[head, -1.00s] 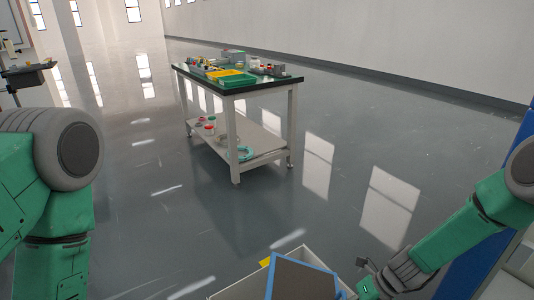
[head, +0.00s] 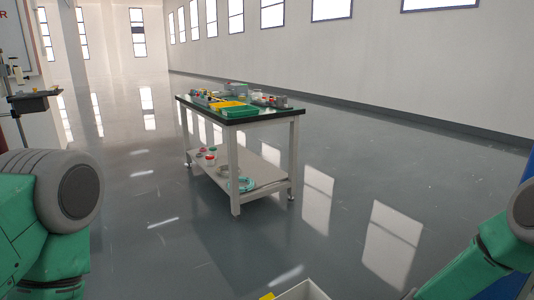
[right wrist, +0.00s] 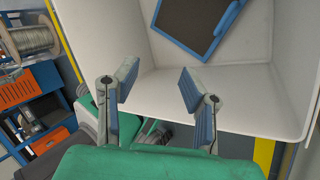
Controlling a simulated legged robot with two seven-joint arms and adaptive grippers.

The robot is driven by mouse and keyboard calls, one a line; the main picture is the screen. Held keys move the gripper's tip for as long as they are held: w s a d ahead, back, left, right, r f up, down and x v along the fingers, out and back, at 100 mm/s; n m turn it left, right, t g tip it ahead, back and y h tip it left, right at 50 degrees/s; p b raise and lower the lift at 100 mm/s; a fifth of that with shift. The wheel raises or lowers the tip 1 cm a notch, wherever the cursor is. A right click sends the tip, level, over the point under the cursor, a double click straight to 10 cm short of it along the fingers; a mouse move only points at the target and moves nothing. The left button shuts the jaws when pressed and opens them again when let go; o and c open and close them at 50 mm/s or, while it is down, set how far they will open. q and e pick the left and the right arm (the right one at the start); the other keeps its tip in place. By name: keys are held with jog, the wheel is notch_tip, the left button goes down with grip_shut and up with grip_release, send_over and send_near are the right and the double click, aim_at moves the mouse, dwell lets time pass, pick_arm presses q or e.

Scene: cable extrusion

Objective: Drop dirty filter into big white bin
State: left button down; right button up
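The dirty filter (right wrist: 196,22), a dark panel in a blue frame, lies inside the big white bin (right wrist: 277,75) in the right wrist view. It is cut off by the top edge there, and it does not show in the head view now. Only a corner of the bin (head: 304,289) shows at the bottom of the head view. My right gripper (right wrist: 160,83) is open, its two blue-padded fingers apart with nothing between them, over the near side of the bin and apart from the filter. My left gripper is out of view; only its arm shows.
A dark-topped workbench (head: 245,118) with trays and small items stands ahead, with jars and a coil on its lower shelf. Open glossy floor (head: 330,230) surrounds it. A shelf with a cable spool (right wrist: 32,40) and orange boxes stands left in the right wrist view.

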jog(key=v, duration=1.2)
jog(key=shift+d+f, duration=0.1)
jog(key=shift+d, duration=0.05)
jog(key=s+d+f+n+g+h+p, duration=0.15)
jog(key=s+n+h+p, duration=0.35)
jog(key=s+n, duration=0.95)
jog(key=s+r+n+t+p, duration=0.1)
jog(key=s+r+n+p, duration=0.1)
jog(key=s+n, duration=0.4)
jog(key=s+r+n+t+h+p, duration=0.1)
jog(key=s+r+n+p, duration=0.2)
jog(key=n, duration=1.2)
jog(key=s, duration=0.2)
jog(key=shift+s+r+h+p, duration=0.25)
jog(key=shift+s+h+p, duration=0.05)
jog(key=shift+s, duration=0.1)
